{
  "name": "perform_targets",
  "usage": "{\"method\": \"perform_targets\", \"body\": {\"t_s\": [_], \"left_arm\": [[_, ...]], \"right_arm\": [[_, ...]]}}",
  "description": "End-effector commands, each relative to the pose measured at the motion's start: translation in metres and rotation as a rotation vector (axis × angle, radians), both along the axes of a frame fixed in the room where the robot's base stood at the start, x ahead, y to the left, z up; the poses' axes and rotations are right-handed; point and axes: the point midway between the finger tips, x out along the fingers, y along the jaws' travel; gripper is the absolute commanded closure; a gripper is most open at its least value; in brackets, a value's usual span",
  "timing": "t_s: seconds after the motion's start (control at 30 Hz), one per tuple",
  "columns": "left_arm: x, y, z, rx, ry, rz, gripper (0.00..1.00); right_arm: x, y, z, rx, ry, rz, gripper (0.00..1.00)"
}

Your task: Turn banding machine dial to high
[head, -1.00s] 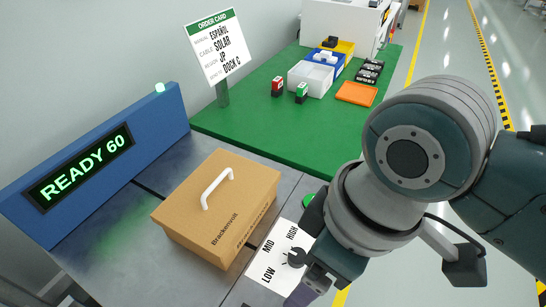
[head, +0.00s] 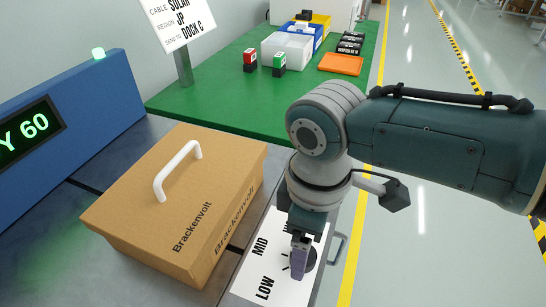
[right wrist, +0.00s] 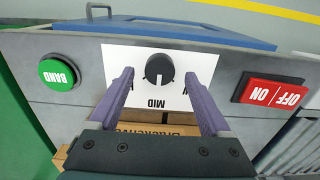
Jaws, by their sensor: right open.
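The black banding machine dial (right wrist: 160,69) sits on a white label plate (right wrist: 150,52) in the right wrist view. Its white mark points towards the MID print. The LOW and HIGH prints are mostly hidden behind my fingers there. My right gripper (right wrist: 159,98) is open, one purple finger on each side of the dial with gaps between; I cannot tell how deep they reach. In the head view, my right gripper (head: 299,272) covers part of the dial (head: 309,258) and the HIGH print, while LOW and MID show. My left gripper is not in view.
A green BAND button (right wrist: 57,73) and a red OFF/ON switch (right wrist: 270,91) flank the plate. A cardboard box (head: 185,205) with a white handle stands beside it. A blue display (head: 65,120), a green table (head: 215,95) and an order card (head: 183,18) stand behind.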

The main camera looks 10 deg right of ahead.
Motion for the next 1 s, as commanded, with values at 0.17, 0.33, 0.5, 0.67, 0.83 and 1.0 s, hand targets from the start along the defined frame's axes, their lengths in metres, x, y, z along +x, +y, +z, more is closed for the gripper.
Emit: {"method": "perform_targets", "body": {"t_s": [0.17,0.33,0.5,0.67,0.83,1.0], "left_arm": [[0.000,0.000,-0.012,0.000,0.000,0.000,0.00],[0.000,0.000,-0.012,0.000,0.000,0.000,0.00],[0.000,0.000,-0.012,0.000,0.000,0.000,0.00],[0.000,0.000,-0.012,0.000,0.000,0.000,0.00],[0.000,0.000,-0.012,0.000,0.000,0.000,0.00],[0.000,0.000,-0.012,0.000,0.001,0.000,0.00]], "right_arm": [[0.000,0.000,-0.021,0.000,0.001,-0.001,0.18],[0.000,0.000,-0.023,0.002,-0.001,0.000,0.18],[0.000,0.001,-0.022,0.001,-0.001,0.000,0.21],[0.000,0.001,-0.022,0.001,-0.001,0.000,0.39],[0.000,0.000,-0.022,0.001,-0.001,0.000,0.58],[0.000,0.000,-0.022,0.001,-0.001,0.000,0.77]]}}
